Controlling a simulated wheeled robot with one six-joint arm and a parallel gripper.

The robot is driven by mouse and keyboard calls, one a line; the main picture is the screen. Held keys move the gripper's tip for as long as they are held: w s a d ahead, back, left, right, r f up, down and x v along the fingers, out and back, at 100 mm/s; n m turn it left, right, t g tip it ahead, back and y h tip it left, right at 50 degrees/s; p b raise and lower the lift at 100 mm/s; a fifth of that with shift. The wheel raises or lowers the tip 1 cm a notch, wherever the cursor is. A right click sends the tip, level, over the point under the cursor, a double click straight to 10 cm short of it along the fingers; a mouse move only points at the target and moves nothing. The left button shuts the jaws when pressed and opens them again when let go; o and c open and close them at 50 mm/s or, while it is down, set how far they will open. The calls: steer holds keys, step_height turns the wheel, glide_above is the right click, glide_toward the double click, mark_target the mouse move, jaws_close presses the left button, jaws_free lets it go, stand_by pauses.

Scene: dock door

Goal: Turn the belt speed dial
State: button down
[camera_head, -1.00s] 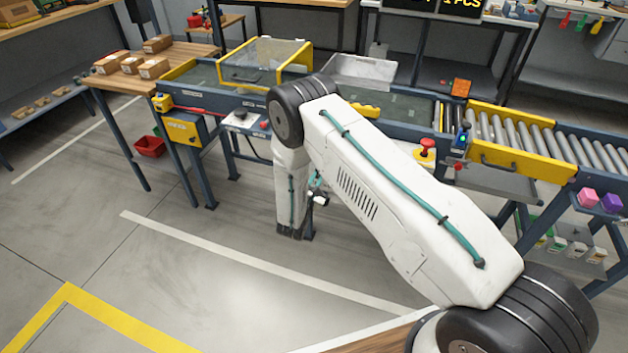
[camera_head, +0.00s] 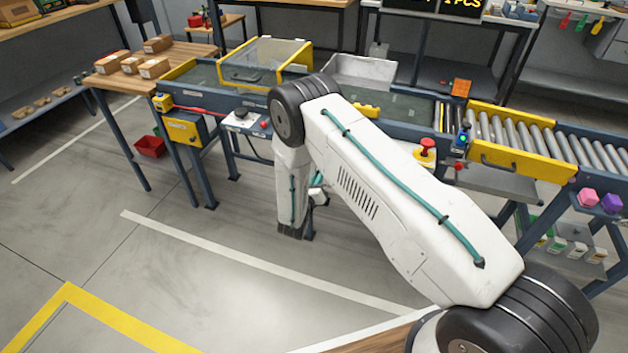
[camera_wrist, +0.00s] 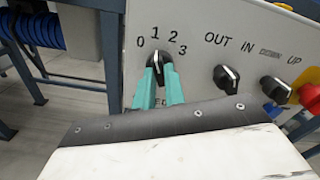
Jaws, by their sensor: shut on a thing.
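The belt speed dial (camera_wrist: 158,59) is a black knob on a light grey panel (camera_wrist: 200,75) in the wrist view, marked 0, 1, 2 and 3 around its top. Its white pointer line points roughly up, toward the space between 1 and 2; the exact setting is hard to tell. My gripper (camera_wrist: 159,72) has teal fingers shut on the dial from both sides. The fingers hide the lower part of the knob and most of a label below it. In the head view, my arm hides the gripper and dial.
Two more black knobs, the OUT/IN knob (camera_wrist: 227,77) and the one marked UP (camera_wrist: 275,89), sit to the right. A red button (camera_wrist: 309,97) is at the panel's right edge. The conveyor (camera_head: 400,105) runs behind my arm. Open floor (camera_head: 200,290) lies in front.

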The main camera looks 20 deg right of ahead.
steer(key=n, duration=0.7)
steer(key=shift+w+a+r, duration=0.15)
steer(key=shift+w+r, duration=0.05)
stand_by(0.3)
steer(key=c, duration=1.5)
jaws_free()
steer(key=shift+a, duration=0.1)
steer(key=shift+o, duration=0.2)
steer(key=shift+s+f, duration=0.1)
steer(key=v, duration=0.7)
steer(key=shift+s, duration=0.35)
steer(key=shift+a, duration=0.1)
